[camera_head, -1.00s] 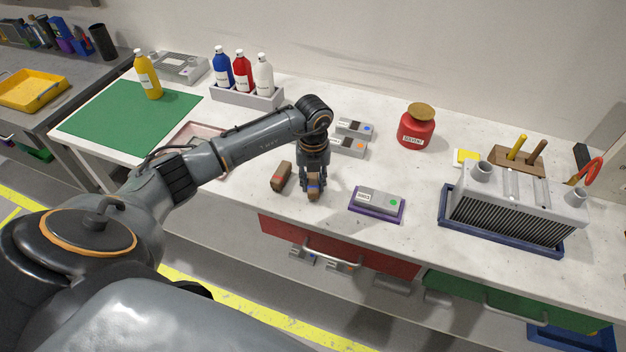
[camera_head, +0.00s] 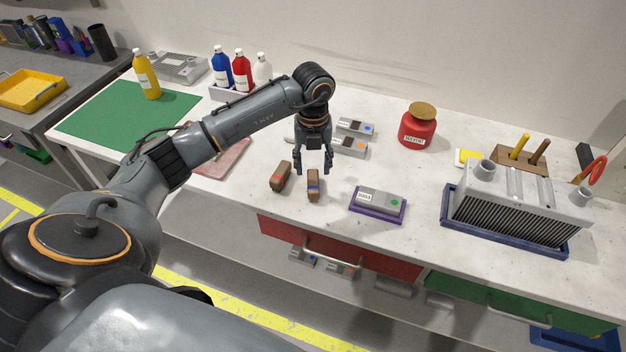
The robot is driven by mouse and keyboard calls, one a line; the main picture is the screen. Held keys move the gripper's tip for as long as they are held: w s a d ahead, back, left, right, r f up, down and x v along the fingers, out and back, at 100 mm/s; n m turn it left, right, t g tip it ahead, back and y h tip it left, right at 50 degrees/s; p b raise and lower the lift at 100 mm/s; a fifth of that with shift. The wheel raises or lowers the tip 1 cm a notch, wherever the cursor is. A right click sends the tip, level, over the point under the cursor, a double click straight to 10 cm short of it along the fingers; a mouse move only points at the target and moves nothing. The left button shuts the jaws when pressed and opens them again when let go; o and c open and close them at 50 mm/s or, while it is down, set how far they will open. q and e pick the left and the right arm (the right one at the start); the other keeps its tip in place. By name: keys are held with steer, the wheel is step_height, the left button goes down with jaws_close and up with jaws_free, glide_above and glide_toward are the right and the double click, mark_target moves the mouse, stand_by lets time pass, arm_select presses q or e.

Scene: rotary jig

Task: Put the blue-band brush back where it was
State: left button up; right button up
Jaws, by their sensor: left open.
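The blue-band brush (camera_head: 313,186) is a small brown block with a blue band, standing on the white table near its front edge. A second brown brush (camera_head: 281,177), with a reddish mark, lies just to its left, a little apart. My left gripper (camera_head: 313,170) is open and empty above and slightly behind the blue-band brush, fingers pointing down. It appears clear of the brush. My right gripper is out of view.
A grey device on a purple base (camera_head: 377,216) sits to the right of the brushes. Grey modules (camera_head: 352,146) lie behind the gripper. A red solvent pot (camera_head: 418,128) and a finned unit in a blue tray (camera_head: 447,222) stand farther right. A pinkish mat (camera_head: 225,162) lies left.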

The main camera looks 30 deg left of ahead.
mark_target(313, 180)
arm_select(q)
steer(key=shift+r+b, duration=0.5)
steer(key=shift+r, duration=2.3)
